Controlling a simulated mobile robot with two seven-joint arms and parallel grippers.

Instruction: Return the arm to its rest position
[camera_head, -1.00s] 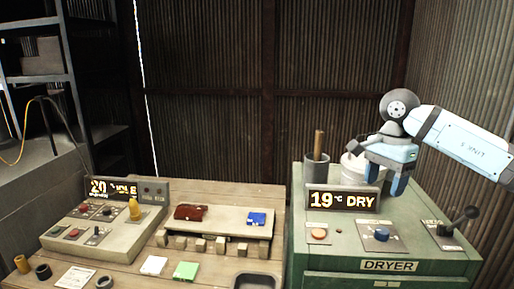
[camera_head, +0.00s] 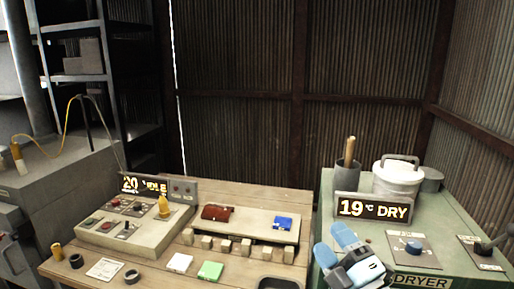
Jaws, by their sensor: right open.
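My right gripper (camera_head: 334,248) shows at the lower middle right of the head view. Its two blue fingers stand apart with nothing between them. It is in front of the green dryer cabinet (camera_head: 466,221), near its left front edge, and covers part of the dryer's front panel. The rest of my right arm is mostly below the picture. My left gripper is not in view.
A wooden table (camera_head: 240,192) at left holds a control box (camera_head: 112,231), a red item (camera_head: 217,212) and a blue item (camera_head: 283,223).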

